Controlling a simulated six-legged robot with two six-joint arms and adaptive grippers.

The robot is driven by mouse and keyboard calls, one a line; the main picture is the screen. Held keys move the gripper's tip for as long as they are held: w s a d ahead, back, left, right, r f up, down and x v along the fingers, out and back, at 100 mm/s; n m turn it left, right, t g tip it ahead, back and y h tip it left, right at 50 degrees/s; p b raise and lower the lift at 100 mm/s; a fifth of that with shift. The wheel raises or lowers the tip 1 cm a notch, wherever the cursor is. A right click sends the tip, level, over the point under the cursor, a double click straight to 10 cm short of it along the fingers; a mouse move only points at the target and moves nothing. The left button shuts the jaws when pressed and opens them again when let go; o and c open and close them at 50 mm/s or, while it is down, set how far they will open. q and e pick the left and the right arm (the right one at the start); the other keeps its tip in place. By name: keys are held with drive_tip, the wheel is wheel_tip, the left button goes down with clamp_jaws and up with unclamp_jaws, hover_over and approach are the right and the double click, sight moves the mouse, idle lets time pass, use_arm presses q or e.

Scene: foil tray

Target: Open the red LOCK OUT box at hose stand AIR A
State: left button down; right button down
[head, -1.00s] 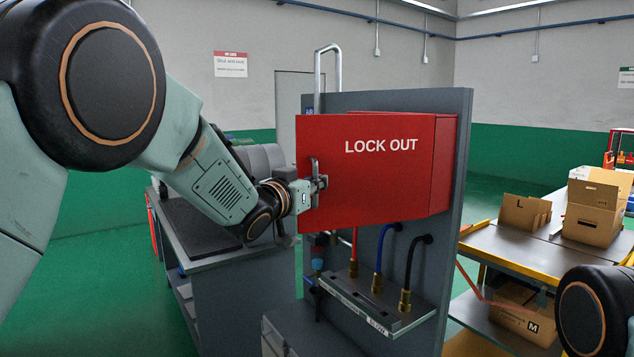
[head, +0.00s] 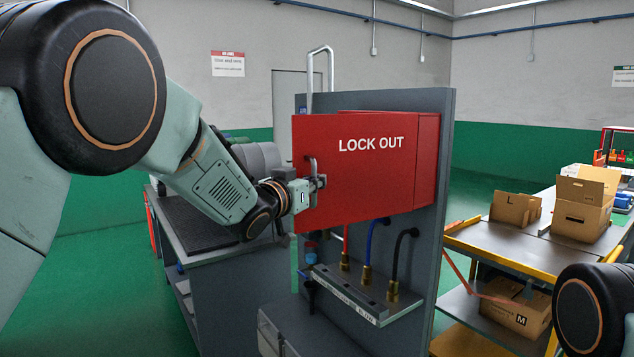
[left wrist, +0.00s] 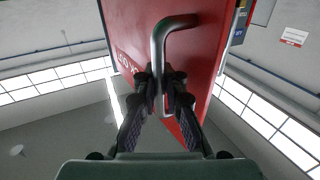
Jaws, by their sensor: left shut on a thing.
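The red LOCK OUT box (head: 427,165) is mounted on the grey panel of a hose stand. Its red door (head: 365,185) looks partly open, its left edge standing out from the panel towards me; the inside is hidden. My left gripper (head: 318,183) is shut on the metal door handle (head: 311,162) at the door's left side. In the left wrist view both fingers (left wrist: 165,88) close around the handle bar (left wrist: 158,48), with the red door (left wrist: 205,55) behind it. My right gripper is out of view; only a joint of that arm shows at lower right.
Below the box, red, blue and black hoses (head: 368,245) run into a grey manifold (head: 350,295). A grey workbench (head: 215,270) stands left of the stand. A yellow-edged table (head: 510,255) with cardboard boxes (head: 580,215) stands at right. Green floor lies between them.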

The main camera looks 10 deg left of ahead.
use_arm(q)
drive_tip(key=shift+w+a+f, duration=0.1)
drive_tip(key=shift+w+a, duration=0.05)
drive_tip(key=shift+a, duration=0.05)
drive_tip(key=c, duration=1.9)
unclamp_jaws()
drive_tip(key=shift+o, duration=0.9)
drive_tip(key=shift+s+a, duration=0.15)
drive_tip(key=shift+s, duration=0.1)
drive_tip(key=shift+r, duration=0.2)
drive_tip(key=shift+s, duration=0.1)
drive_tip(key=v, duration=1.2)
